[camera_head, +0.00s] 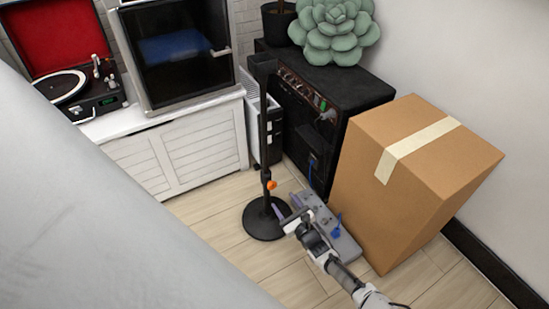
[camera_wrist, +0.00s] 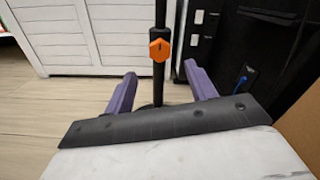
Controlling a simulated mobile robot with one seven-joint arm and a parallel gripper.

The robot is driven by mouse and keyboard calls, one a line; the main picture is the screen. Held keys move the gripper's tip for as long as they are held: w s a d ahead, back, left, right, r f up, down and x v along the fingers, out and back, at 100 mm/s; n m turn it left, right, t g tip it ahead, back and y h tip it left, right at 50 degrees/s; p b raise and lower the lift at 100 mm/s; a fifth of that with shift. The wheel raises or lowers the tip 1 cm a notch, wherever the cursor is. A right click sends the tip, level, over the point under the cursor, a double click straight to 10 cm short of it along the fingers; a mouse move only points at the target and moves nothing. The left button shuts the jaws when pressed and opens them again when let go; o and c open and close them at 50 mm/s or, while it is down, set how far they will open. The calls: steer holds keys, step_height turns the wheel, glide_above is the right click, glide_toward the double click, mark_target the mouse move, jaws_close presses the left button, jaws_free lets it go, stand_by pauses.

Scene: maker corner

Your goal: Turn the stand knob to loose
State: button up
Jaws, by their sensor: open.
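The stand (camera_head: 264,140) is a black pole on a round black base (camera_head: 264,219), upright on the floor. Its orange knob (camera_head: 271,185) sits low on the pole. In the wrist view the orange knob (camera_wrist: 160,49) is straight ahead, above and beyond the fingers, with a dark mark on its face. My gripper (camera_head: 284,212) is just right of the pole in the head view. In the wrist view my gripper (camera_wrist: 160,88) has its two purple fingers wide apart, with nothing between them touching. The knob is apart from the fingers.
A cardboard box (camera_head: 400,185) stands close on the right. A black amplifier (camera_head: 335,90) with a green succulent (camera_head: 335,30) on top is behind. A white cabinet (camera_head: 180,150) is at left; floor in front is clear.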

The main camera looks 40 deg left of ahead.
mark_target(273, 187)
steer(key=shift+b+x, duration=0.85)
steer(key=shift+x, duration=3.15)
steer(key=c, duration=1)
